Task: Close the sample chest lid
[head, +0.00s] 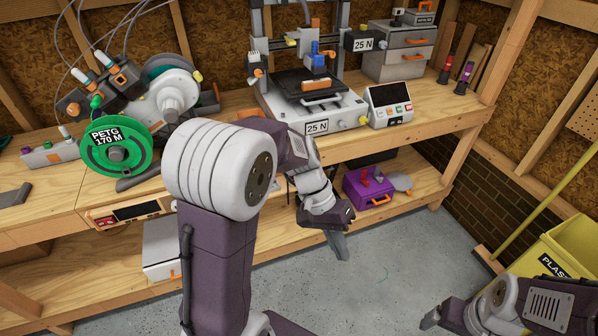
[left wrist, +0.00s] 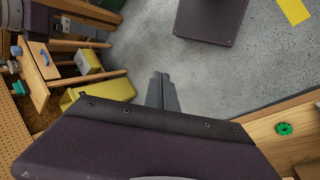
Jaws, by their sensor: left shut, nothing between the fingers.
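No chest is labelled as the sample chest. A pale box (head: 160,247) with an orange handle sits at the left of the lower shelf, partly behind my left arm. A purple box (head: 368,190) with an orange handle sits at the right of that shelf. I cannot tell which is the chest or how its lid stands. My left gripper (head: 340,246) is shut and empty, pointing down over the floor before the shelf, below and left of the purple box. Its closed fingers show in the left wrist view (left wrist: 161,91). At lower right, my right arm's end (head: 432,318) shows partly; its fingers are unclear.
The bench carries a printer (head: 310,95), a green spool (head: 115,145), a control panel (head: 388,103) and grey drawers (head: 398,52). A yellow bin (head: 565,255) stands at right.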

